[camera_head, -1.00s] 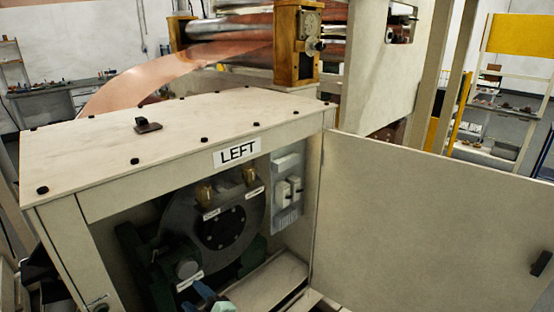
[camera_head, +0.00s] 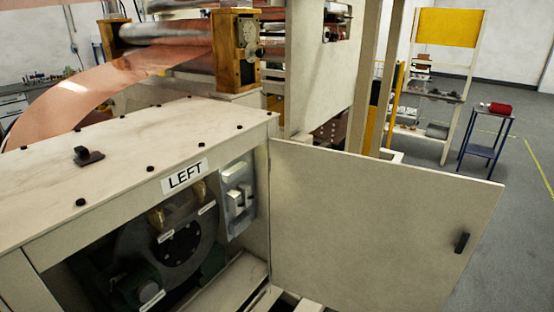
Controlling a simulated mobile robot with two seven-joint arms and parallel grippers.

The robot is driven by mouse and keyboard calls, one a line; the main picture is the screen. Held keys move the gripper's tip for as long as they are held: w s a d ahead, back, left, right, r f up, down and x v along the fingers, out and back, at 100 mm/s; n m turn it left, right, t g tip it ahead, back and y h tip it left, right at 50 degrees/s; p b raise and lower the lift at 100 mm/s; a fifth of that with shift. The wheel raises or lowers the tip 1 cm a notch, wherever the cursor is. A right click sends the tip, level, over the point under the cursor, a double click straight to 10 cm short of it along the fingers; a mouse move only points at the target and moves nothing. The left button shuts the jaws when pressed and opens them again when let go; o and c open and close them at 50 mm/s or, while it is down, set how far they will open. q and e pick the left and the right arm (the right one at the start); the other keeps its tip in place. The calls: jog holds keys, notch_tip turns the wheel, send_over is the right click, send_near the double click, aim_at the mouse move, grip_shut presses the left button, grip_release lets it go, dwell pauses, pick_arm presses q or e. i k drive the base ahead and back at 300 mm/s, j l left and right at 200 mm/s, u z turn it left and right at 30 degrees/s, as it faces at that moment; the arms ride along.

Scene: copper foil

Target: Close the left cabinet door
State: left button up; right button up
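The left cabinet (camera_head: 130,165) is a cream box with a "LEFT" label (camera_head: 185,176) above its opening. Its door (camera_head: 375,235) stands wide open, swung out to the right from the hinge side at the opening's right edge. A black handle (camera_head: 462,243) sits near the door's free edge. Inside the cabinet are a dark round machine part (camera_head: 182,243) and a grey electrical unit (camera_head: 238,198). Neither of my grippers shows in the head view.
Behind the cabinet stands a machine with rollers (camera_head: 165,32) and a copper foil sheet (camera_head: 75,95). A blue side table (camera_head: 487,140) with a red object on it and a yellow-topped rack (camera_head: 440,75) stand at the back right. Grey floor (camera_head: 500,215) right of the door is clear.

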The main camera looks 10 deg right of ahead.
aim_at(350, 232)
jog(key=k+l, duration=0.1)
jog(key=l, duration=0.15)
jog(key=k+l, duration=0.1)
jog(key=l, duration=0.15)
jog(key=l+u, duration=0.5)
jog(key=l, duration=1.1)
jog(key=i+l+u, duration=0.1)
jog(key=l, duration=1)
jog(key=k+l+u, duration=0.1)
jog(key=l, duration=0.45)
jog(key=l+u, duration=0.3)
jog(key=l, duration=0.2)
jog(key=k+l+u, duration=0.15)
jog(key=l+u, duration=0.15)
jog(key=l, duration=0.2)
jog(key=l+u, duration=0.9)
jog(key=u, duration=0.15)
jog(key=i+l+u, duration=0.1)
jog(key=l, duration=0.2)
jog(key=i+l+u, duration=0.1)
jog(key=l, duration=0.25)
jog(key=i+l+u, duration=0.1)
jog(key=l, duration=0.2)
jog(key=l+u, duration=0.1)
jog(key=l, duration=0.5)
jog(key=k, duration=0.05)
